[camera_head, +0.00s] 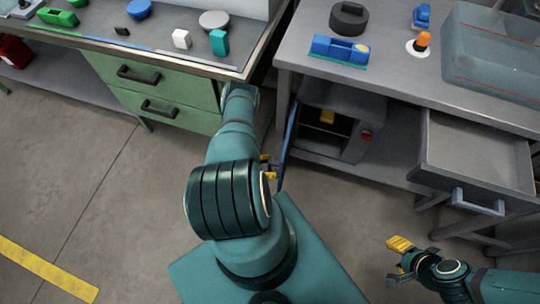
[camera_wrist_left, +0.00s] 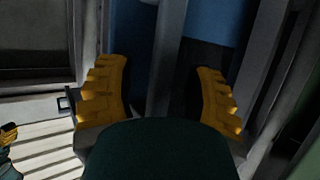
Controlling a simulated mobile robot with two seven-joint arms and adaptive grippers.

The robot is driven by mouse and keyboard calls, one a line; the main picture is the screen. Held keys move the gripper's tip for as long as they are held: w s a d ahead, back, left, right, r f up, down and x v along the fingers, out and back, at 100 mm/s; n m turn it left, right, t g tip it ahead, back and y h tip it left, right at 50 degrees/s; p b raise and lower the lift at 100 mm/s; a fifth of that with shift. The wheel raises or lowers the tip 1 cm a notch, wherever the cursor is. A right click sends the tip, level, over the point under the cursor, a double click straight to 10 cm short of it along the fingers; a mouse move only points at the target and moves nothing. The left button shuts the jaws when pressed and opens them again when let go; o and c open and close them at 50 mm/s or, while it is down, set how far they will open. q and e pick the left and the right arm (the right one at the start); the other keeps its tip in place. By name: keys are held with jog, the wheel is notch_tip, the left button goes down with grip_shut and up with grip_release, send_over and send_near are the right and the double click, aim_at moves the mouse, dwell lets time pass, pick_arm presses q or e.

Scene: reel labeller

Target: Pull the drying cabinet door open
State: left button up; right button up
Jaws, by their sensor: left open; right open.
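The drying cabinet (camera_head: 368,112) is a grey box under the right-hand bench, with a red button and a yellow item at its dark opening. Its blue door (camera_head: 290,133) stands swung outward, seen nearly edge-on at the cabinet's left. My left gripper (camera_head: 268,167) is at the lower part of the door, partly hidden by my arm. In the left wrist view its yellow fingers (camera_wrist_left: 163,95) are spread, with the blue door panel (camera_wrist_left: 220,18) and a grey upright bar ahead between them. I cannot tell whether they touch it. My right gripper (camera_head: 398,258) is open and empty, at lower right.
An open grey drawer (camera_head: 475,165) juts out right of the cabinet. A green drawer unit (camera_head: 160,95) stands left of the door. Reels, blocks and a clear bin (camera_head: 495,55) lie on the benches. Floor in front is clear.

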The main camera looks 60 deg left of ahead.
pick_arm(q)
jog(key=v, duration=1.2)
dwell(0.6)
